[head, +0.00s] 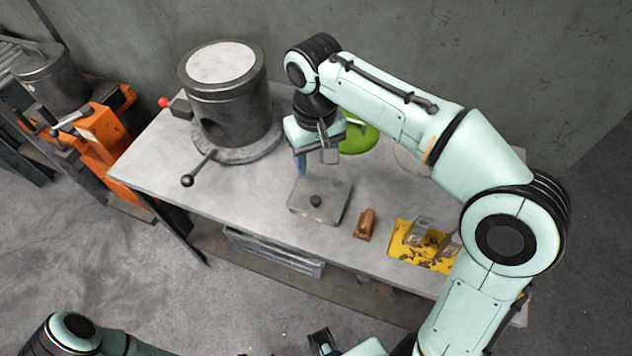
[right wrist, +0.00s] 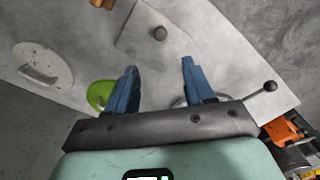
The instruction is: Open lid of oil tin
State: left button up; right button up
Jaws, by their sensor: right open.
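The oil tin (head: 308,213) is a low grey metal box on the bench, with a flat lid (head: 325,188) and a small dark round knob (head: 315,201) on top. The lid lies flat on it. In the right wrist view the knob (right wrist: 160,33) shows ahead of the fingers, roughly centred between them. My right gripper (head: 316,164) is open and empty, above and behind the tin in the head view. Its blue fingers (right wrist: 159,70) are spread and apart from the knob. Part of my left arm (head: 75,335) shows at the bottom left; its gripper cannot be made out.
A large grey cylinder (head: 230,110) with a ball-ended lever (head: 200,167) stands left of the tin. A green disc (head: 358,139) lies behind it. A small brown block (head: 365,224) and a yellow worn plate (head: 408,232) lie to its right. Bare bench (head: 250,185) separates cylinder and tin.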

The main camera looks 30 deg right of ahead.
aim_at(316, 199)
jog(key=f+b, duration=0.1)
jog(key=f, duration=0.5)
jog(key=f+b, duration=0.1)
jog(key=f, duration=0.6)
jog(key=shift+s+a, duration=0.1)
jog(key=shift+s, duration=0.1)
pick_arm(q)
jog(key=f, duration=0.1)
jog(key=s+f, duration=0.1)
jog(key=shift+s+a+f, duration=0.1)
jog(key=shift+s+f, duration=0.05)
jog(key=shift+f, duration=0.2)
pick_arm(e)
jog(key=shift+r, duration=0.1)
grip_shut()
